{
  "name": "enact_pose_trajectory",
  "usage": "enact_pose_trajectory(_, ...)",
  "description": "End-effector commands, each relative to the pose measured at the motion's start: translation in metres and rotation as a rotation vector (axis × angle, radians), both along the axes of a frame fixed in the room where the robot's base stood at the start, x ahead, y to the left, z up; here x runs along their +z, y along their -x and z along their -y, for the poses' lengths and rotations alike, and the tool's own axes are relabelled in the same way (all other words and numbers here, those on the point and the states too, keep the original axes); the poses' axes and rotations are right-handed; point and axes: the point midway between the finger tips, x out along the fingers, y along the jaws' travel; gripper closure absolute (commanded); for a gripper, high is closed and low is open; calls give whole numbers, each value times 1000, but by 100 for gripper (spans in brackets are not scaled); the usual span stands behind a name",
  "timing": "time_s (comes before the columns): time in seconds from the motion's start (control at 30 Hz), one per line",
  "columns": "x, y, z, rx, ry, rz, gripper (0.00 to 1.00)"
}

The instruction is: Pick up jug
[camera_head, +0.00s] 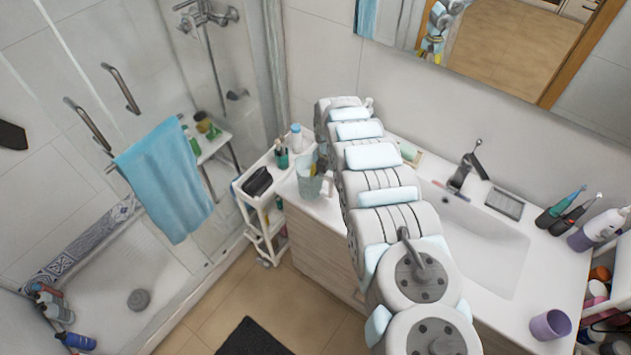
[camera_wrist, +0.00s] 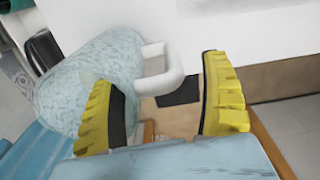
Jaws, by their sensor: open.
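The jug (camera_head: 309,184) is pale blue-green and speckled. It stands at the left end of the white washbasin counter in the head view, partly covered by my arm. In the wrist view the jug (camera_wrist: 88,82) fills the left side, with its white loop handle (camera_wrist: 166,78) pointing right. My gripper (camera_wrist: 155,75) is open, with yellow ribbed fingers. The left finger overlaps the jug's body in the picture, and the handle shows in the gap between the fingers. Nothing is clamped. Contact cannot be told. My arm hides most of the gripper in the head view.
A white cart (camera_head: 246,200) with a black case (camera_head: 257,182) and a white bottle (camera_head: 295,138) stands left of the counter. The basin (camera_head: 480,240) and tap (camera_head: 466,170) lie to the right. A purple cup (camera_head: 550,326) is at the front right. A mirror (camera_head: 500,45) hangs behind.

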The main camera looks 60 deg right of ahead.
Motion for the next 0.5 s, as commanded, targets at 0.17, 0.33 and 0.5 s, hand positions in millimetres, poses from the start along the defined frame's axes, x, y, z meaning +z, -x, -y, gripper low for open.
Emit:
enact_pose_trajectory(0.17, -9, 0, 0, -1, 0, 1, 21)
enact_pose_trajectory(0.33, -14, 1, -1, -1, -2, -1, 21)
enact_pose_trajectory(0.5, -13, 1, -1, -1, -1, -1, 21)
